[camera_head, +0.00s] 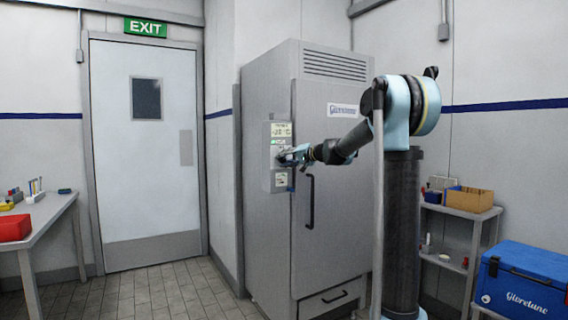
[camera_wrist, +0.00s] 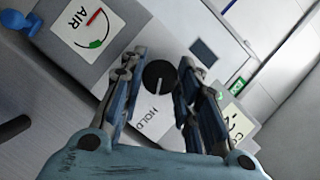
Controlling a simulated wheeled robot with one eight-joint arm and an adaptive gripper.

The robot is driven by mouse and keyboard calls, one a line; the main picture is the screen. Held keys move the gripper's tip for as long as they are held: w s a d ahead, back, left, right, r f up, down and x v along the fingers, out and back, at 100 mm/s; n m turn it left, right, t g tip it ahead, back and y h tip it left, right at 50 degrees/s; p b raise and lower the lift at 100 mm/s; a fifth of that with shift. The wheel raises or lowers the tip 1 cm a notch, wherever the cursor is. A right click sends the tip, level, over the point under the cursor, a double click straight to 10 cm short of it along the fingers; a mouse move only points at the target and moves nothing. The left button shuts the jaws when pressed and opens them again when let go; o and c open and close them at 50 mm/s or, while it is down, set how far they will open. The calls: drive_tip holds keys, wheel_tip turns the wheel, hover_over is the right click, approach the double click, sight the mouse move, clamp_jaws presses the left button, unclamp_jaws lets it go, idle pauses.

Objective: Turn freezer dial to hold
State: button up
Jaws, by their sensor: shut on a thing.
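The grey freezer (camera_head: 330,241) stands upright in the middle of the head view, with a control panel (camera_head: 281,181) on its left front. My gripper (camera_head: 284,157) reaches the panel from the right and hides the dial there. In the wrist view the dial (camera_wrist: 159,76) is a round black knob with a pale mark on its lower half. The word HOLD (camera_wrist: 146,124) is printed below it in that view. My gripper (camera_wrist: 158,78) has one finger on each side of the dial and is shut on it.
An AIR gauge (camera_wrist: 89,27) and a blue knob (camera_wrist: 20,22) lie at the wrist view's upper left. The freezer's door handle (camera_head: 310,202) is below my arm. A shelf (camera_head: 450,212) and a blue cooler (camera_head: 525,280) stand right; a table (camera_head: 45,215) stands left.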

drive_tip(key=shift+d+f, duration=0.1)
drive_tip(key=o, duration=1.1)
drive_tip(key=v, duration=1.2)
